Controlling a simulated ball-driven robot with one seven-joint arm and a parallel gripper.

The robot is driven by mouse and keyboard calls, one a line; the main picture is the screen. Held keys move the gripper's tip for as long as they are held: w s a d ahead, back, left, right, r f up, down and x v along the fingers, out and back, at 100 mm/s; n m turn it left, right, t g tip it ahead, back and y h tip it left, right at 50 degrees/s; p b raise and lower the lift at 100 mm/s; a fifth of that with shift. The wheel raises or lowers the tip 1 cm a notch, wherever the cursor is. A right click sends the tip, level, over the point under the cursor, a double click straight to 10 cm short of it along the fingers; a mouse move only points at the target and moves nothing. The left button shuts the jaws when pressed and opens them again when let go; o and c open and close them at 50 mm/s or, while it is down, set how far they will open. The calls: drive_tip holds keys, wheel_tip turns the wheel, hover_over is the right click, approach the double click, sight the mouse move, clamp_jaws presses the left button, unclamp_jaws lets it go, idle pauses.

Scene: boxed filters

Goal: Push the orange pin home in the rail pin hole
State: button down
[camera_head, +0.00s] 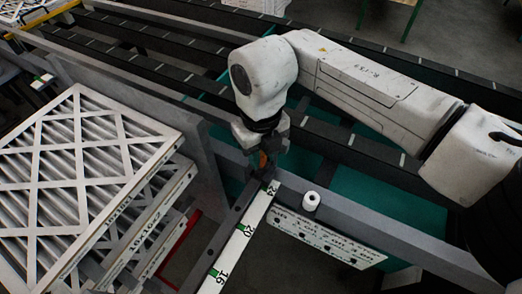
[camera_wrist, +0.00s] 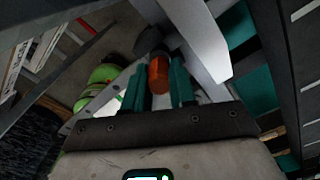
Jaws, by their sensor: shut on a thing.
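The orange pin (camera_head: 263,158) is small and partly hidden between the fingers of my gripper (camera_head: 262,150), just above the top end of the rail with the numbered white scale (camera_head: 236,246). In the wrist view the orange pin (camera_wrist: 159,76) stands between the two teal fingers of my gripper (camera_wrist: 155,88), which are shut on it. The pin's far end meets a dark part at the rail. I cannot see the rail pin hole, nor how deep the pin sits.
Boxed white filters (camera_head: 85,185) stand at the left beside a grey upright plate (camera_head: 190,150). A small white roller (camera_head: 311,200) sits on the grey crossbar right of the scale. A white lettered sign (camera_head: 330,240) hangs below it. Dark conveyor rails run behind.

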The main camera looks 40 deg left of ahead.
sight(261, 152)
drive_tip(key=shift+f, duration=0.4)
drive_tip(key=c, duration=0.8)
unclamp_jaws()
drive_tip(key=shift+c, duration=0.2)
wheel_tip(261, 152, up, 11)
drive_tip(key=shift+f+b, duration=0.1)
drive_tip(key=shift+b, duration=0.95)
